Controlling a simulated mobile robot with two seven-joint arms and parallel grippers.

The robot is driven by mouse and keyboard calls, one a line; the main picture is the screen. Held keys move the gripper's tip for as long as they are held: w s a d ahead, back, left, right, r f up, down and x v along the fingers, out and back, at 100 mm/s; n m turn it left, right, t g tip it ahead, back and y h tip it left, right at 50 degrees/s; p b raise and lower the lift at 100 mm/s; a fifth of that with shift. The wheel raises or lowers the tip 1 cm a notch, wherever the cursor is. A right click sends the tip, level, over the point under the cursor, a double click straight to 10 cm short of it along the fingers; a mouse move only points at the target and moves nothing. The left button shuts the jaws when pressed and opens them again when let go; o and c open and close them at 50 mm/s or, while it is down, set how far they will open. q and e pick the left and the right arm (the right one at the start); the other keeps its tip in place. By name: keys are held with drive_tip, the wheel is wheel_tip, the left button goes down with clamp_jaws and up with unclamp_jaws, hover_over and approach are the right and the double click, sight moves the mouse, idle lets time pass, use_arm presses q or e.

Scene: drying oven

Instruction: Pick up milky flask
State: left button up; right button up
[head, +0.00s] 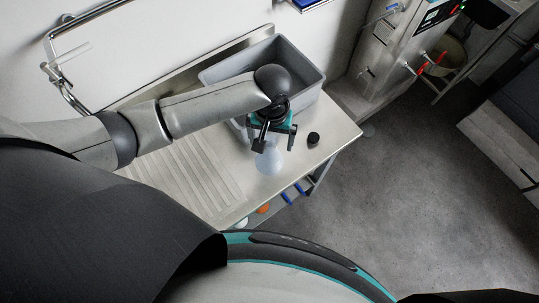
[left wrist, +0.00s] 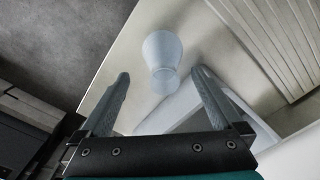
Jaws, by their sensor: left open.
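The milky flask (head: 269,161) is pale, whitish-blue and translucent. It stands on the steel table (head: 205,180) near its front edge. In the left wrist view the flask (left wrist: 161,60) shows just beyond the fingertips, roughly midway between them, with clear space to each finger. My left gripper (head: 272,144) is open and empty, above and slightly behind the flask in the head view. It also shows in the left wrist view (left wrist: 160,77). The top of the flask is partly hidden by the gripper in the head view. My right gripper is not in view.
A small black round object (head: 313,138) sits right of the gripper. Ridged drainboard grooves (head: 190,165) lie left of the flask. Bare floor (head: 400,190) lies right of the table.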

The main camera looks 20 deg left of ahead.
sight(270, 153)
use_arm(q)
drive_tip(key=f, duration=0.3)
drive_tip(key=f+b, duration=0.1)
drive_tip(key=f, duration=0.1)
drive_tip(key=shift+w+a, duration=0.1)
drive_tip(key=shift+a, duration=0.15)
drive_tip(key=shift+c, duration=0.2)
clamp_jaws()
idle(0.3)
